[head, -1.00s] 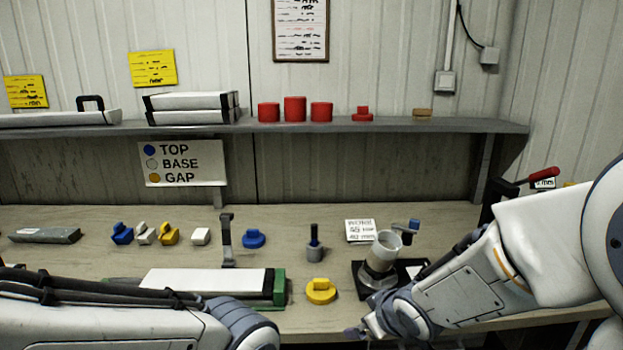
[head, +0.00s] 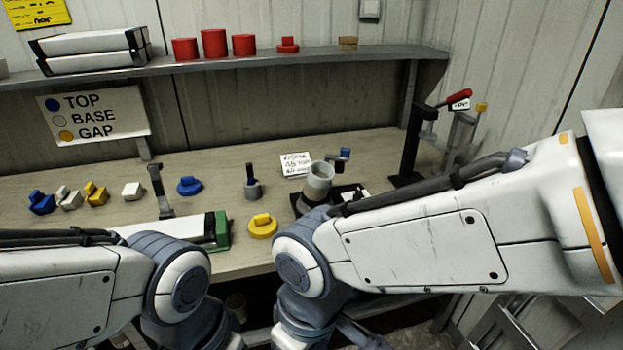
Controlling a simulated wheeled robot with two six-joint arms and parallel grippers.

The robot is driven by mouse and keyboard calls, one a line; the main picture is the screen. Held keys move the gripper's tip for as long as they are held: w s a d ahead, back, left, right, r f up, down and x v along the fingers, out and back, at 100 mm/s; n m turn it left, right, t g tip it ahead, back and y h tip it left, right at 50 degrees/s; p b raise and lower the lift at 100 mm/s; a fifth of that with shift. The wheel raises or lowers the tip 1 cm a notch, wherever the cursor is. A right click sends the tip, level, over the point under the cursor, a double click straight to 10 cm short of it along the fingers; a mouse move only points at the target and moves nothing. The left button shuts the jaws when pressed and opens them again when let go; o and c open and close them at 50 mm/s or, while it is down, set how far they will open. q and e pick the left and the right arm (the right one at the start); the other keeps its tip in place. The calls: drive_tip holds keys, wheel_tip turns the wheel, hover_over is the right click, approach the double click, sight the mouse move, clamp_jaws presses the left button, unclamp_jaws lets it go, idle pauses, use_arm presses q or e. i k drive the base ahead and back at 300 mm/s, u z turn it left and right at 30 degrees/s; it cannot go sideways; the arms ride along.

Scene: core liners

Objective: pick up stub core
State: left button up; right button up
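I cannot tell for sure which thing is the stub core. A pale, short round piece (head: 237,302) shows partly below the bench edge, between my two arms, and is mostly hidden. A light grey open tube (head: 319,179) stands tilted in a dark stand, partly behind my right arm. Both arms show with their elbows in front of the bench and their forearms pointing down. Neither gripper's fingertips can be seen.
A white tray with a green end (head: 219,232) lies at the bench's front edge. Blue, white and yellow blocks sit at the left, and a blue plug (head: 189,186) behind. A dark clamp with a red handle (head: 455,97) stands right. Red cylinders (head: 214,44) sit on the shelf.

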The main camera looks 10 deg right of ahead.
sight(321, 175)
drive_tip(key=z, duration=0.45)
drive_tip(key=k, duration=0.6)
drive_tip(key=z, duration=0.8)
drive_tip(key=i, duration=0.95)
drive_tip(key=u, duration=0.7)
drive_tip(key=i, duration=1)
drive_tip(key=u, duration=0.6)
